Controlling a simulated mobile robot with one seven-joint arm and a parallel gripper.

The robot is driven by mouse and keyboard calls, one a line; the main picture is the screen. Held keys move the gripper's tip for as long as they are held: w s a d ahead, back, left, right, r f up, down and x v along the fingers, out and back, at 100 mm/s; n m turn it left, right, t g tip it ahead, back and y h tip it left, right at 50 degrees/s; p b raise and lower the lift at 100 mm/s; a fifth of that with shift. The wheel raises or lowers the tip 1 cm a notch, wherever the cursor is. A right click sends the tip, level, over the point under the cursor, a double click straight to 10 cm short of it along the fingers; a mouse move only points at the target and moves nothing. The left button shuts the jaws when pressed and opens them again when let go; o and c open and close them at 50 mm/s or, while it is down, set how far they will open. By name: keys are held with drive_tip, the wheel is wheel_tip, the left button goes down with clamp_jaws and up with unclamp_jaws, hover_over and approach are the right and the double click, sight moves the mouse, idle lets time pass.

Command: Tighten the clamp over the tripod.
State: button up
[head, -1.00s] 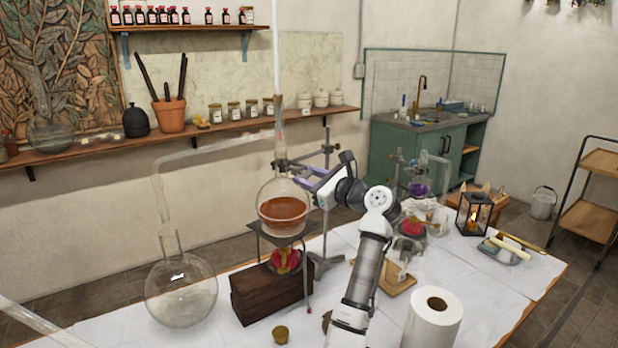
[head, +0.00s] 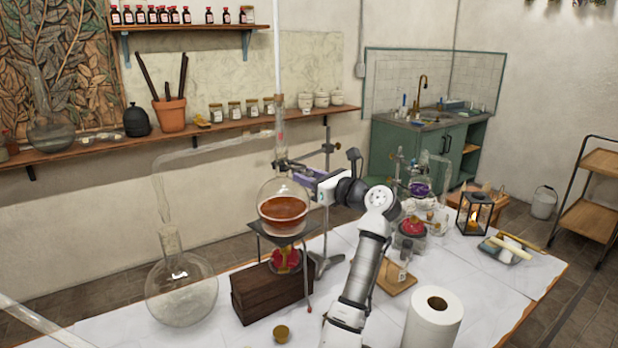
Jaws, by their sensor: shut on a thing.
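The clamp (head: 283,164) is a dark metal piece at the neck of the round flask (head: 284,207), which holds orange-brown liquid. The flask rests on the dark tripod (head: 283,238). The clamp reaches toward the upright rod (head: 327,150) of a metal stand behind. My gripper (head: 306,174) comes in from the right at the clamp, beside the flask's neck. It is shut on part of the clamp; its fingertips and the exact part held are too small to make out.
A red burner (head: 285,260) stands under the tripod on a dark wooden block (head: 262,292). A large glass flask (head: 181,292) stands at left, joined by glass tubing. A paper roll (head: 432,320) stands at front right, near a small wooden board (head: 397,279).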

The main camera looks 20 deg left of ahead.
drive_tip(key=o, duration=1)
drive_tip(key=shift+d, duration=0.1)
drive_tip(key=shift+b+v, duration=2.4)
drive_tip(key=shift+v, duration=4.4)
